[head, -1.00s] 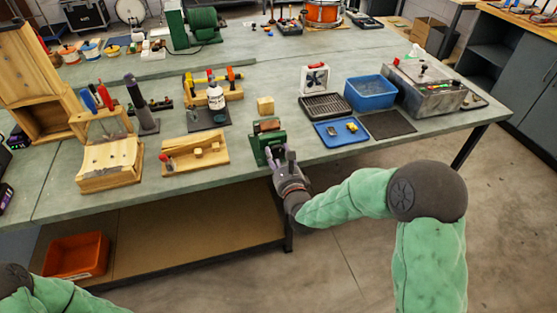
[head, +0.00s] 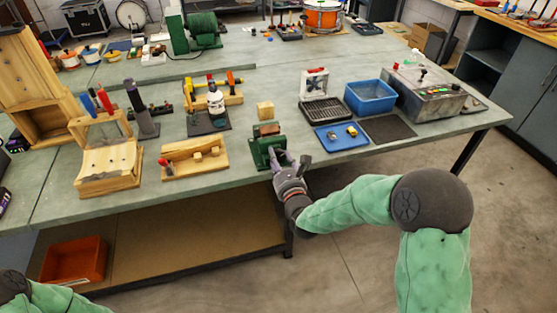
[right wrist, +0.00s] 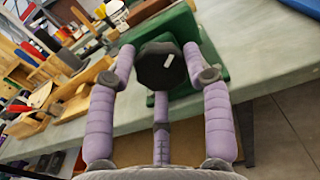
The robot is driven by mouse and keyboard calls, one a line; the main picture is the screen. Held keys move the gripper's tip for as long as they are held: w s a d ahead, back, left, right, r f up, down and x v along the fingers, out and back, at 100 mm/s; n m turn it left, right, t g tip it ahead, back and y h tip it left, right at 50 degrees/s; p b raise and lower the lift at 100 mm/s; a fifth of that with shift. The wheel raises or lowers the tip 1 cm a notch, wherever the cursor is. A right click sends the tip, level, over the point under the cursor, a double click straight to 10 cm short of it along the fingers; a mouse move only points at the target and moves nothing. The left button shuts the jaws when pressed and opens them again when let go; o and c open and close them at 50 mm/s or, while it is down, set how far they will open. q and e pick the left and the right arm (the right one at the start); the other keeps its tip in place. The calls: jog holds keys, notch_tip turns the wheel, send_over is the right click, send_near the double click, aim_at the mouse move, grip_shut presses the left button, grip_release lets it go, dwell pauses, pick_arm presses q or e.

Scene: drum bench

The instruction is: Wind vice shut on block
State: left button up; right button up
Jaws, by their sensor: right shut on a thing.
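The green vice (head: 268,151) stands at the front edge of the bench. A reddish-brown block (head: 267,128) shows at the top of the vice, between its jaws as far as I can tell; any gap is too small to make out. In the right wrist view, the vice's black knob (right wrist: 158,66) with a white mark faces me. My right gripper (head: 283,160) is shut on this knob, with purple fingers on both sides in the right wrist view (right wrist: 161,72). My left gripper is out of view; only part of my left arm shows at lower left.
A pale wooden cube (head: 265,109) stands just behind the vice. A wooden tray (head: 190,172) with small blocks is to the left. A blue tray (head: 333,144) with small parts is to the right, near a black grate (head: 325,110). Open floor lies before the bench.

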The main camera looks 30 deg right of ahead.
jog(key=shift+r, duration=0.15)
jog(key=o, duration=1)
jog(key=shift+o, duration=0.6)
jog(key=shift+s+r, duration=0.1)
jog(key=v, duration=1.2)
